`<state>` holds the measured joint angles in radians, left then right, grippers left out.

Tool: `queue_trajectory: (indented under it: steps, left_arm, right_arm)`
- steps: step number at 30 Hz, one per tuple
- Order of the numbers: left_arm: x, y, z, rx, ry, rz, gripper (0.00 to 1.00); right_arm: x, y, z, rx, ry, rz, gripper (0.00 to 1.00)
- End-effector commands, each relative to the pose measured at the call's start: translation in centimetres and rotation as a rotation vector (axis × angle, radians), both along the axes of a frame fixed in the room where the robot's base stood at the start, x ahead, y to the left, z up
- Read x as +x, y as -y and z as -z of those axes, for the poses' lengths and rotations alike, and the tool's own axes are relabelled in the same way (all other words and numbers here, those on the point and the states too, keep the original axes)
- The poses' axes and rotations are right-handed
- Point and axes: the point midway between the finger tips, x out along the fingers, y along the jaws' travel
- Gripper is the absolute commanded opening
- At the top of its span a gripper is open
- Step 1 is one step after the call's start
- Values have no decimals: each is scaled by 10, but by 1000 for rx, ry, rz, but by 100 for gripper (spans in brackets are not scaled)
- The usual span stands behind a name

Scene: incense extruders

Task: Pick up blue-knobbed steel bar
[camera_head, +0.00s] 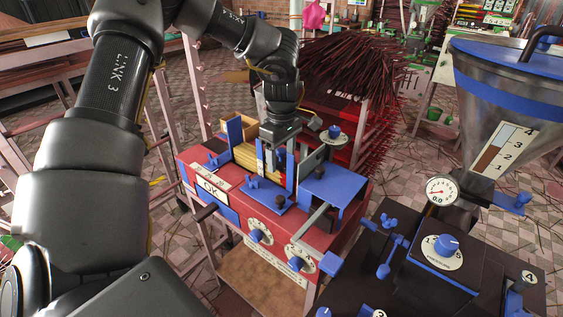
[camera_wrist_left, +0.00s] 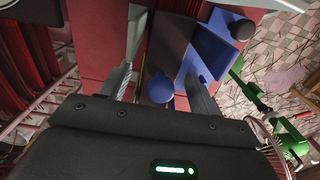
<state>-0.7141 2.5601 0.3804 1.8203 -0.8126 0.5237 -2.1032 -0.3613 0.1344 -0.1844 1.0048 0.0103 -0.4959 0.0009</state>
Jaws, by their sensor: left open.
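My left gripper (camera_head: 276,158) is open over the red machine (camera_head: 225,190), pointing down among its blue fittings. In the left wrist view, a round blue knob (camera_wrist_left: 161,88) shows between the two fingers of the left gripper (camera_wrist_left: 160,90), with a gap on each side. I cannot tell its height relative to the fingertips. The steel bar under this knob is not clearly visible. In the head view the gripper hides most of that spot. A pale grey bar (camera_head: 312,222) shows at the machine's right front; I cannot tell whether it belongs to the knob. My right gripper is not in view.
A blue plate (camera_head: 333,184) stands right of the gripper, and yellow sticks (camera_head: 258,164) lie left of it. A dark machine with a clear hopper (camera_head: 505,110) stands at the right. Bundled dark red sticks (camera_head: 345,70) are behind. Tiled floor shows around.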

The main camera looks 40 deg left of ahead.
Motion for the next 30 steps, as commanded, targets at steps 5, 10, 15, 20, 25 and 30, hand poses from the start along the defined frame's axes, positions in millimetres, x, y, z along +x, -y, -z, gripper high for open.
queue_trajectory:
  steps: [5,10,15,20,25,30]
  left_arm:
    - [0,0,1,-1,1,0,62]
    - [0,0,1,0,1,0,47]
    - [0,0,1,0,1,0,25]
    - [0,0,1,0,1,0,4]
    - [1,0,0,-1,3,0,0]
    - [1,0,-1,0,3,0,0]
  right_arm:
    - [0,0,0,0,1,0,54]
    - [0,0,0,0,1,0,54]
    - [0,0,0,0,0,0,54]
    - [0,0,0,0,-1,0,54]
    - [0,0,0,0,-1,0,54]
    - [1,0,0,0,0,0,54]
